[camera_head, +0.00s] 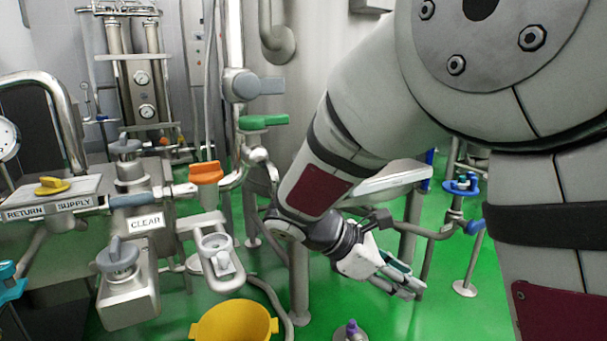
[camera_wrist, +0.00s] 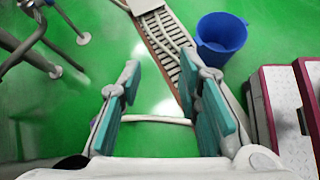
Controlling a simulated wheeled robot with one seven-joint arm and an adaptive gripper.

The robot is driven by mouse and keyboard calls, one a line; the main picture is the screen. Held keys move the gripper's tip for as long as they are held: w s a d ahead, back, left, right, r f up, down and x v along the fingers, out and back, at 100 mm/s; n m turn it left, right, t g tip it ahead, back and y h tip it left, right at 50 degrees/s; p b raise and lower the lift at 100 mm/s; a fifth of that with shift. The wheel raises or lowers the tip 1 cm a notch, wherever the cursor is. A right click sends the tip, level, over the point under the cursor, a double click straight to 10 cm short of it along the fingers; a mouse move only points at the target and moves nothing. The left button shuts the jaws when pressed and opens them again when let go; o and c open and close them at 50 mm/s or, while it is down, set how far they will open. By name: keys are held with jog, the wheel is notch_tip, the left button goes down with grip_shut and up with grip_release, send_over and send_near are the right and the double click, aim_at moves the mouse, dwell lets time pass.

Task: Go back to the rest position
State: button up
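My gripper (camera_head: 408,283) is in the middle right of the head view, at the end of my arm, pointing down and to the right over the green floor. In the wrist view, my gripper (camera_wrist: 165,113) shows two teal-padded fingers set wide apart. Nothing is between them except the floor and a pale hose or pipe lying beyond. The gripper is open and empty, and touches nothing that I can see.
Valves and pipes stand at the left, with an orange handle (camera_head: 206,172), a green handle (camera_head: 263,121) and a yellow bucket (camera_head: 235,325). A blue bucket (camera_wrist: 221,38) stands beside a floor drain (camera_wrist: 160,45). Green floor is clear below the gripper.

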jog(key=s+d+r+m+g+y, duration=0.2)
jog(key=s+d+r+m+y, duration=0.25)
jog(key=s, duration=0.45)
jog(key=s+a+m+t+y, duration=0.1)
jog(key=s+m+y, duration=0.2)
jog(key=s+m, duration=0.6)
jog(key=s+a+m+y, duration=0.25)
jog(key=s+m, duration=0.25)
jog(key=s, duration=0.7)
notch_tip(320, 180, up, 40)
jog(key=d+t+p, duration=0.1)
jog(key=t+p, duration=0.3)
jog(key=p, duration=3.4)
jog(key=shift+n+y+p, duration=0.3)
jog(key=shift+n+y, duration=0.05)
jog(key=shift+y, duration=0.05)
